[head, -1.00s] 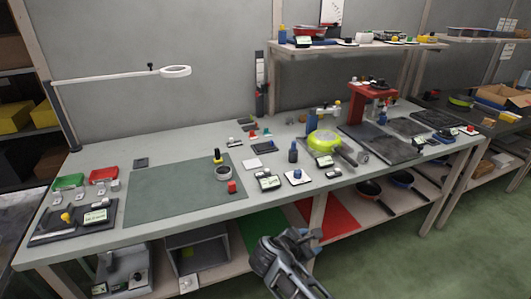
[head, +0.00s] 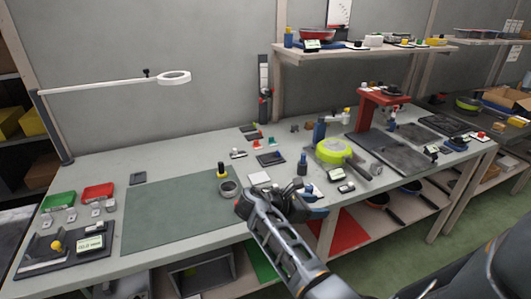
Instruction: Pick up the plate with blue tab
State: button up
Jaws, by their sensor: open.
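My gripper (head: 306,201) is over the front edge of the workbench, with dark jaws and a blue patch at the tip. It is open, and I see nothing held in it. A small white plate with a dark blue piece (head: 317,192) lies on the bench just behind the jaws and is mostly hidden by them. I cannot tell whether they touch, and I cannot make out the tab clearly. A plain pale square plate (head: 260,178) lies to the left of the gripper.
A green mat (head: 175,215) covers the left of the bench (head: 150,165). A dark blue bottle (head: 302,166) stands behind the gripper. A red press stand (head: 378,97) stands farther right.

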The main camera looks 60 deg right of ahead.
aim_at(271, 158)
jog(key=i+l, duration=1)
